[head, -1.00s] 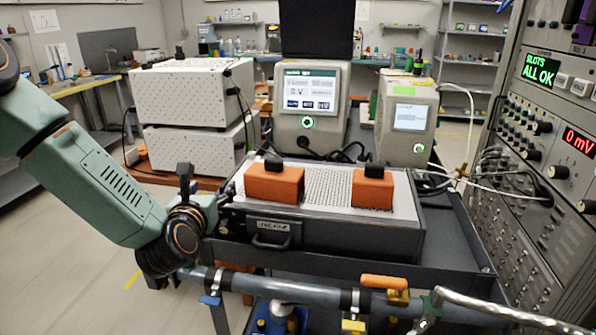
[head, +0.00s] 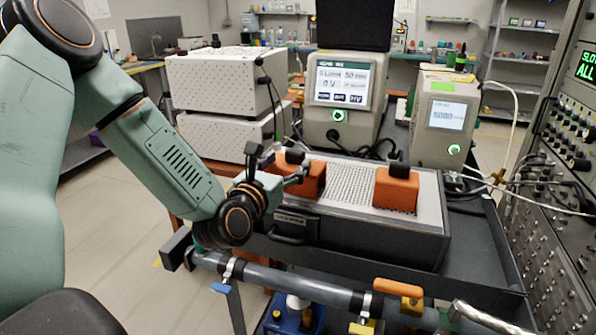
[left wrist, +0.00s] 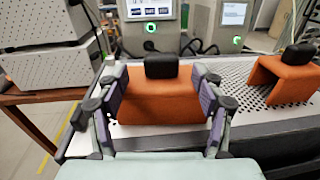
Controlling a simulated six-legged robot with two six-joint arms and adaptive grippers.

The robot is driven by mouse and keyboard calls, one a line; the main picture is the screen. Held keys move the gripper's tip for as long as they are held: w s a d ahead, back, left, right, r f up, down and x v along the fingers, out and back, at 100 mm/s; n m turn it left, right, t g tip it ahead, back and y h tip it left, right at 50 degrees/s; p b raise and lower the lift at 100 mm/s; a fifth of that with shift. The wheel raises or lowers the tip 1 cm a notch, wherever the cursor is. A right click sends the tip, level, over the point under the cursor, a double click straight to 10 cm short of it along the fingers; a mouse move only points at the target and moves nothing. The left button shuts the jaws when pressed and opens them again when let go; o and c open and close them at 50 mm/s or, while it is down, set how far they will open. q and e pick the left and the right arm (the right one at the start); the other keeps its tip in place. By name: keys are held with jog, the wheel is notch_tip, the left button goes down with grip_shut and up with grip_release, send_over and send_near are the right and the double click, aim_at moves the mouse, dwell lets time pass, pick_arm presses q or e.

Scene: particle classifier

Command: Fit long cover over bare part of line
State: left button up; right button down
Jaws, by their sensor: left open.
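The long orange cover (head: 312,180) with a black knob sits on the perforated top of a dark box. It also shows in the left wrist view (left wrist: 155,103), centred between the fingers. My left gripper (head: 278,168) is open at its left end. In the left wrist view the purple-padded fingers (left wrist: 160,92) stand on both sides of the cover; whether they touch it I cannot tell. A grey line (head: 275,287) runs along the cart's front, with a shiny silver stretch (head: 478,318) at the lower right. My right gripper is not in view.
A shorter orange cover (head: 396,190) sits to the right on the perforated top (head: 350,185). White boxes (head: 222,85) and two instruments with screens stand behind. An orange-handled valve (head: 398,288) sits on the line. A rack stands at the right.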

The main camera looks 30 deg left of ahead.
aim_at(293, 157)
pick_arm(q)
jog(key=w, duration=0.4)
jog(key=shift+a, duration=0.3)
jog(key=shift+w, duration=0.25)
jog(key=shift+s+d+r, duration=0.15)
jog(key=shift+s, duration=0.05)
jog(key=shift+c, duration=1.2)
jog(key=shift+w, duration=0.2)
jog(key=c, duration=0.4)
jog(key=shift+s, duration=0.15)
jog(key=c, duration=0.5)
jog(key=shift+c, duration=1.2)
